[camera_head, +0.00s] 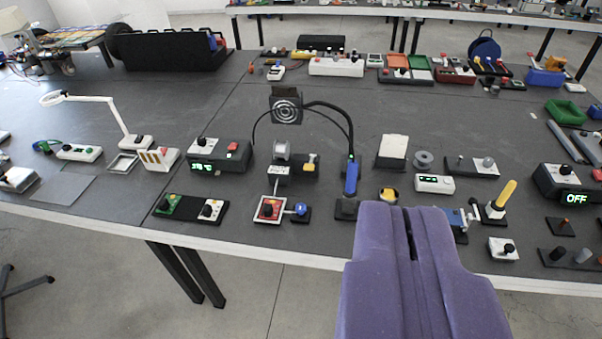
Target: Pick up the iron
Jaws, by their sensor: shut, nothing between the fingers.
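A blue-handled tool (351,176) that looks like a soldering iron stands upright in a small dark holder (346,209) near the table's front edge. A black cable arches from its top toward the back left. Another upright tool with a yellow handle (505,195) stands on a small base further right; I cannot tell which one the task means. My gripper (411,222), with purple fingers, is shut and empty. It is in front of the table edge in the picture, right of the blue handle and left of the yellow one, apart from both.
A yellow-and-black item (389,195) and a white display box (434,184) lie beyond my fingers. A box reading OFF (567,186) is at right.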

